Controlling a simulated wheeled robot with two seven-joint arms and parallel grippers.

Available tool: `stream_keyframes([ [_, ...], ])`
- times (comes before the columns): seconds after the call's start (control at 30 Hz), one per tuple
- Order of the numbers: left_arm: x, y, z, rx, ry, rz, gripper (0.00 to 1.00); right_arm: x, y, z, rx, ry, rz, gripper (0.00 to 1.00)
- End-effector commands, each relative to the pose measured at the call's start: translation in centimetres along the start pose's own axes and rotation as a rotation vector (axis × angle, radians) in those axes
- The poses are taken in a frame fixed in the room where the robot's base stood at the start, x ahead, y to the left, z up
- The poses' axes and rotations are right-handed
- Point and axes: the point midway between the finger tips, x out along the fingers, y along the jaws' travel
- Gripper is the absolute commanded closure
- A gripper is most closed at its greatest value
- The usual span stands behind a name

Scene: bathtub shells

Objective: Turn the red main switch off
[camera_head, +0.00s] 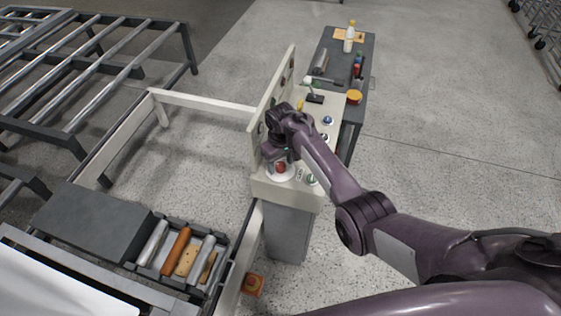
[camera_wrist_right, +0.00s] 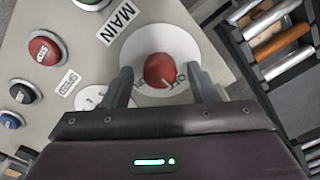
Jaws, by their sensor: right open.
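The red main switch (camera_wrist_right: 160,70) is a round red knob on a white disc, beside a label reading MAIN (camera_wrist_right: 118,22). In the head view the red knob (camera_head: 281,168) sits at the near end of the cream control console (camera_head: 262,187). My right gripper (camera_wrist_right: 160,88) is open, with one finger on each side of the knob over the white disc. I cannot tell whether the fingers touch it. In the head view my right gripper (camera_head: 282,158) hangs just above the knob. My left gripper is not in view.
A low upright panel (camera_head: 273,95) edges the console's left side.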

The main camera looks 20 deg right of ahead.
Motion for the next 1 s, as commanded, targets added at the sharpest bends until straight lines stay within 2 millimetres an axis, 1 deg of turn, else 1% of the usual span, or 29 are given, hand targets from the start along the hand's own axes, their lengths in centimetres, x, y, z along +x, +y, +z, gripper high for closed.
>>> stream_keyframes([
  [0.13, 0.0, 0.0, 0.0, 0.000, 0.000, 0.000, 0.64, -1.5, -0.1, -0.1, 0.000, 0.003, -0.001, 0.46],
  [0.4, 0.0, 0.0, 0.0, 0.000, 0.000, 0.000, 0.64, -6.0, 0.0, -0.1, -0.001, 0.004, 0.000, 0.46],
  [0.5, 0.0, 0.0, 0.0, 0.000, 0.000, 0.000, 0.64, -7.1, 0.0, -0.1, -0.001, 0.003, -0.001, 0.46],
  [0.63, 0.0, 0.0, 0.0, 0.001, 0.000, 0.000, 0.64, -7.7, 0.0, -0.1, -0.001, 0.002, 0.000, 0.46],
  [1.0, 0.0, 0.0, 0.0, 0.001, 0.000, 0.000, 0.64, -7.7, 0.0, -0.1, -0.001, 0.001, 0.000, 0.46],
])
